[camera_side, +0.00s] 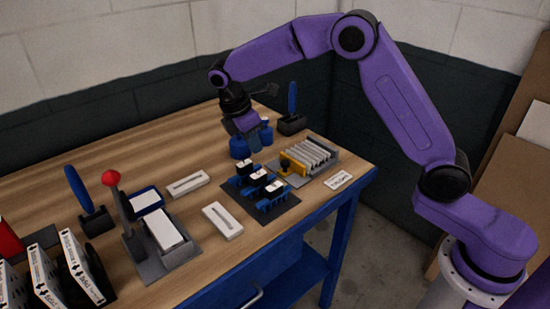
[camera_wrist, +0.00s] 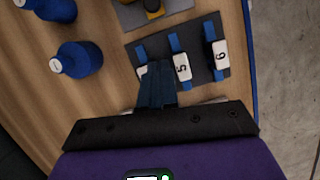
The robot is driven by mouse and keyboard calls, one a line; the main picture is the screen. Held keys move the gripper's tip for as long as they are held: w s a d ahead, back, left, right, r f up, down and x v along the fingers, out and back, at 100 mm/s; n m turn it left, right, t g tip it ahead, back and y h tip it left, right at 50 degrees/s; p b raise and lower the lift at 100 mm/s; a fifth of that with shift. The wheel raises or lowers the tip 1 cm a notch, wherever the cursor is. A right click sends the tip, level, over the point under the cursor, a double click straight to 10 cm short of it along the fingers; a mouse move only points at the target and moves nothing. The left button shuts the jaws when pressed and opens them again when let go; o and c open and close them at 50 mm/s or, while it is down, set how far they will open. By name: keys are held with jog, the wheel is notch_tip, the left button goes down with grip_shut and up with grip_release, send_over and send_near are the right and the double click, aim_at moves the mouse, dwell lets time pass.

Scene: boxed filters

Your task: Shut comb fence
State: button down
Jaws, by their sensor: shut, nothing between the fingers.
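The comb (camera_side: 316,154) is a grey rack holding several upright pale plates, at the right end of the table. A yellow fence (camera_side: 291,168) with a black knob stands at its left end; whether it is fully closed against the plates I cannot tell. In the wrist view only part of the yellow fence (camera_wrist: 153,12) shows at the top edge. My gripper (camera_side: 255,140) is shut and empty, above the table behind the blue holders, apart from the fence. In the wrist view its fingers (camera_wrist: 157,75) are together and partly cover one numbered holder.
A dark mat (camera_side: 283,209) carries three blue holders with numbered white tags, left of the fence. Blue bottles (camera_side: 238,148) stand close to my gripper. A white label (camera_side: 339,180) lies near the front edge. A stand with a blue handle (camera_side: 291,108) is behind.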

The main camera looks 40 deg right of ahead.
aim_at(287, 166)
jog(key=x, duration=0.6)
jog(key=shift+d+f, duration=0.15)
jog(key=shift+f, duration=0.15)
jog(key=d, duration=0.1)
jog(key=d+f, duration=0.1)
jog(key=d, duration=0.1)
jog(key=shift+s, duration=0.25)
jog(key=shift+s+d, duration=0.1)
jog(key=shift+d, duration=0.4)
jog(key=shift+d, duration=0.1)
